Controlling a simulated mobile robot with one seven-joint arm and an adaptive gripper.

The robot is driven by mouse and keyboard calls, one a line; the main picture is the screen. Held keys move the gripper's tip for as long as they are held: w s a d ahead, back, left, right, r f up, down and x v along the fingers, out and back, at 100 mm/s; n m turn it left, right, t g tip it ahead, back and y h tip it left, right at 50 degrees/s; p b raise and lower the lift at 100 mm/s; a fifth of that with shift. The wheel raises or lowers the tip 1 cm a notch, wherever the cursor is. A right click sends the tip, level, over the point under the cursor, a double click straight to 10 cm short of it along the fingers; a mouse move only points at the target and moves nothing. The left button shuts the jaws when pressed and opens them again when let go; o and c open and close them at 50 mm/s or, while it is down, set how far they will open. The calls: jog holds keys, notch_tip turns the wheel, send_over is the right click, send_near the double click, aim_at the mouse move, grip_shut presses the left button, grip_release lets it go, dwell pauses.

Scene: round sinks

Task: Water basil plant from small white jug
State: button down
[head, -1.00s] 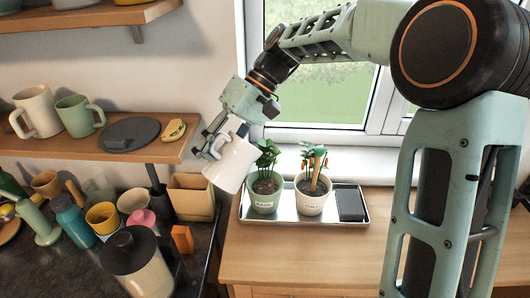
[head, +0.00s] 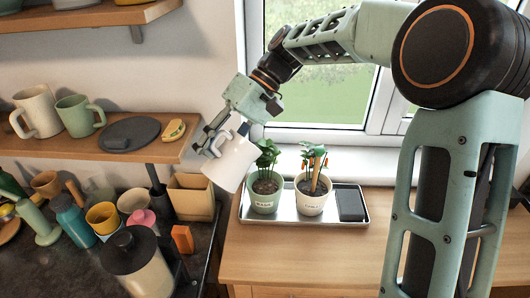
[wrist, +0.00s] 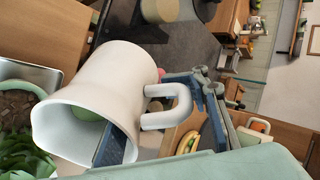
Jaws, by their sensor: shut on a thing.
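The small white jug (head: 232,164) hangs in the air just left of the basil plant, tilted. In the wrist view the jug (wrist: 105,85) has its open mouth toward the lower left, where green leaves (wrist: 28,155) show. My gripper (head: 213,141) is shut on the jug at its handle side. The basil plant (head: 266,157) stands in a pale green labelled pot (head: 264,203), the left of two pots on a metal tray (head: 285,220). No water stream is visible, and the jug's contents cannot be made out.
A second plant in a cream pot (head: 311,203) stands right of the basil, beside a dark block (head: 350,204) on the tray. A wooden shelf (head: 100,150) with mugs is at left. A cluttered dark counter lies below it.

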aim_at(214, 143)
jog(key=shift+w+d+r+g+y, duration=0.15)
jog(key=shift+r+g+y, duration=0.2)
jog(key=shift+r+y, duration=0.15)
jog(key=shift+w+d+r+g+y, duration=0.2)
jog(key=shift+r+g+y, duration=0.15)
jog(key=shift+r, duration=0.2)
jog(key=shift+w+d+r+g+y, duration=0.15)
jog(key=shift+r+g+y, duration=0.15)
jog(key=shift+r+y, duration=0.2)
dwell(3.0)
jog(key=shift+s, duration=0.1)
jog(key=f+t+h, duration=0.1)
jog(key=s+a+f+t+h, duration=0.1)
jog(key=f+h, duration=0.1)
jog(key=shift+s+a+f, duration=0.1)
jog(key=shift+a+f, duration=0.05)
jog(key=shift+w+f, duration=0.2)
jog(key=shift+w, duration=0.05)
jog(key=shift+s+f+t, duration=0.1)
jog(key=shift+f+t, duration=0.1)
jog(key=shift+t, duration=0.1)
jog(key=s+a+f+t+h, duration=0.3)
jog(key=f+t+h, duration=0.3)
jog(key=f, duration=0.3)
jog(key=shift+a+f+n+t+h, duration=0.15)
jog(key=shift+f+n+t+h, duration=0.15)
jog(key=shift+h, duration=0.45)
jog(key=shift+s, duration=0.1)
dwell(0.6)
